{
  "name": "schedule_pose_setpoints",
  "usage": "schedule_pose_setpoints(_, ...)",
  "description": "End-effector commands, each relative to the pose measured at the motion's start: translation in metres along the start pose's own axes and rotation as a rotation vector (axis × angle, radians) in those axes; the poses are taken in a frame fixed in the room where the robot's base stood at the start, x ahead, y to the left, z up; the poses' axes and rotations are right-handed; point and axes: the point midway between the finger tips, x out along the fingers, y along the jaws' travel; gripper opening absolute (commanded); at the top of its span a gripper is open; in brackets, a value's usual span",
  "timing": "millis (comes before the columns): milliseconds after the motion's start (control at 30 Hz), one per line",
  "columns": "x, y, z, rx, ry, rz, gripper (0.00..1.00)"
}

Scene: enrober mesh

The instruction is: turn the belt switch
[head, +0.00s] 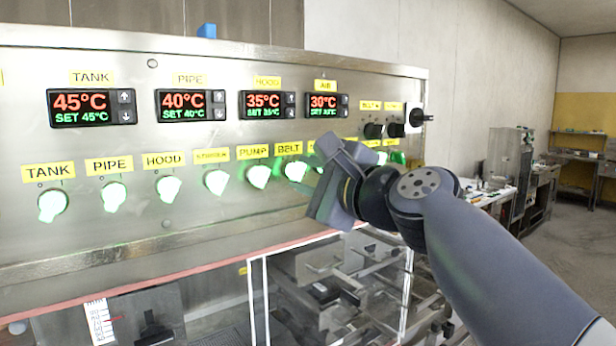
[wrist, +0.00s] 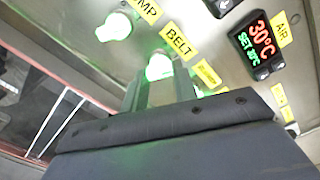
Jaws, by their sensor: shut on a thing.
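The belt switch (head: 295,170) is a lit green knob under the yellow BELT label (head: 289,148) on the steel panel. It also shows in the wrist view (wrist: 159,66), just beyond my fingertips. My gripper (head: 314,181) is at the panel, reaching in from the right, with its fingers at the belt switch. In the wrist view my gripper (wrist: 159,88) has a finger on each side of the switch's lower part and is shut on it. The fingers hide that lower part, so the knob's exact angle is hard to tell.
The lit pump switch (head: 259,176) is close on the left. More lit switches sit to the right, partly hidden by my gripper. Temperature displays (head: 267,105) are above. A clear-walled machine section (head: 330,290) lies below. Two black knobs (head: 385,130) are at the panel's right end.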

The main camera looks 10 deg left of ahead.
Motion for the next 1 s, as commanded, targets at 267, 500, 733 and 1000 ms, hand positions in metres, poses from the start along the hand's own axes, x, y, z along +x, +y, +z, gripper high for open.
schedule_pose_setpoints(267, 0.0004, 0.0033, -0.0018, -0.17, -0.001, 0.001, 0.04)
schedule_pose_setpoints(500, 0.0004, 0.0036, -0.0019, -0.393, -0.001, 0.0, 0.04)
schedule_pose_setpoints(733, 0.0007, 0.0034, -0.0021, -0.61, 0.0, 0.001, 0.04)
schedule_pose_setpoints(1000, 0.0005, 0.0024, -0.0013, -0.827, -0.001, 0.001, 0.04)
